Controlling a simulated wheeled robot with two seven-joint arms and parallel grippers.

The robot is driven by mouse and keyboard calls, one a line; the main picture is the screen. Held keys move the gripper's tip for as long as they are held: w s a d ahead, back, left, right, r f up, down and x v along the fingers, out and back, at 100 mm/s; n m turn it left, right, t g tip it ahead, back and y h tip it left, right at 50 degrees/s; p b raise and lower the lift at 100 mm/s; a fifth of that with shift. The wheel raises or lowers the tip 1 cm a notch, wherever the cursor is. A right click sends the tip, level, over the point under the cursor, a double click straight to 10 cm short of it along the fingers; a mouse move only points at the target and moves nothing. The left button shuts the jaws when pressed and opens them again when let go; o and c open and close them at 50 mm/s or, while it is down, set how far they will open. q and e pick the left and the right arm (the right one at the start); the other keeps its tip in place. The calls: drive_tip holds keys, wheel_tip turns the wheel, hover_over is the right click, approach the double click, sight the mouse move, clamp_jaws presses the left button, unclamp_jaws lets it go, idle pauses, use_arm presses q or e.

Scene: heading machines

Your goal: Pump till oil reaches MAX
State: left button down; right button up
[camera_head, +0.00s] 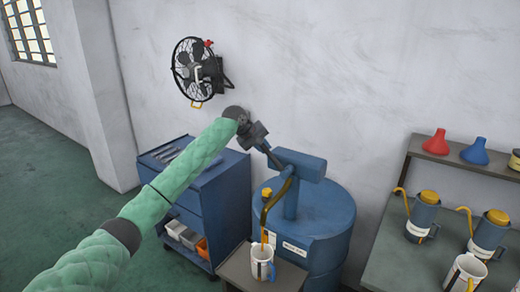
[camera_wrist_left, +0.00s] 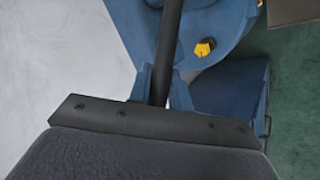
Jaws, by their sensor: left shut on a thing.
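A blue oil drum (camera_head: 330,235) with a blue pump head (camera_head: 300,165) stands right of centre in the head view. My left gripper (camera_head: 264,146) is shut on the dark pump handle (camera_head: 274,161), at its upper end. In the left wrist view the handle (camera_wrist_left: 168,45) runs as a black rod between my gripper's fingers (camera_wrist_left: 160,88). A dark spout hose (camera_head: 272,205) curves down from the pump into a white jug (camera_head: 262,262) with a coloured band. The oil level and a MAX mark are too small to read. My right gripper is out of view.
The jug stands on a small grey stand (camera_head: 235,268) before the drum. A blue tool cabinet (camera_head: 215,195) is left of it. A grey bench (camera_head: 400,262) at right holds several cans and a white jug. A fan (camera_head: 195,70) hangs on the wall.

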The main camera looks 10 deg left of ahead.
use_arm(q)
drive_tip(key=shift+s+d+r+y, duration=0.15)
drive_tip(key=shift+d+r+y, duration=0.05)
drive_tip(key=shift+d+y, duration=0.2)
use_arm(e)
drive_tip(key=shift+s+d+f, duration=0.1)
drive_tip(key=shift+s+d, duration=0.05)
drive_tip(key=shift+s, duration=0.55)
use_arm(q)
drive_tip(key=c, duration=1.3)
unclamp_jaws()
drive_tip(key=shift+a+r, duration=0.1)
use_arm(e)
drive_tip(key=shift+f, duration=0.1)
use_arm(q)
drive_tip(key=shift+s+a+r, duration=0.15)
drive_tip(key=shift+r, duration=0.05)
drive_tip(key=b+v, duration=0.3)
drive_tip(key=v, duration=0.4)
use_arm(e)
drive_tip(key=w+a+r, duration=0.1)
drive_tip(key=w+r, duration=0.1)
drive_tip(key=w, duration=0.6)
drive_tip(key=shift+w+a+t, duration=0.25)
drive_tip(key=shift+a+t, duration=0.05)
